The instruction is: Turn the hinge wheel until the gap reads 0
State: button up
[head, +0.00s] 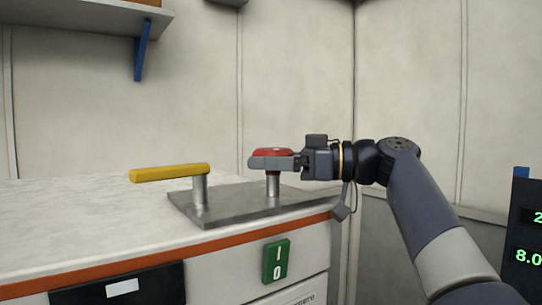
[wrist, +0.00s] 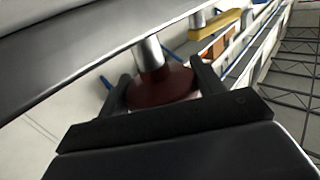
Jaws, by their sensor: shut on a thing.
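The red hinge wheel (head: 272,151) sits flat on top of a short grey post on a metal plate (head: 235,206). My gripper (head: 258,160) reaches in from the right, level with the wheel, and is shut on its rim. In the wrist view the dark red wheel (wrist: 160,88) lies between my two dark fingers (wrist: 160,76), with its post beside it. Part of the rim is hidden by the near finger in the head view. A dark display (head: 526,240) at the right edge shows green digits, "2" and "8.0", cut off by the picture edge; which is the gap cannot be told.
A yellow lever (head: 170,173) on its own post stands left of the wheel on the same plate. The plate lies on a pale counter (head: 75,225) with an orange edge. A green switch marked 1 and 0 (head: 276,261) is on the counter's front. A shelf hangs upper left.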

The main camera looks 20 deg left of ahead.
jog(key=o, duration=1)
jog(key=d+b, duration=0.2)
jog(key=d, duration=0.8)
jog(key=shift+w+d, duration=0.35)
jog(key=shift+d, duration=0.05)
jog(key=shift+a, duration=0.1)
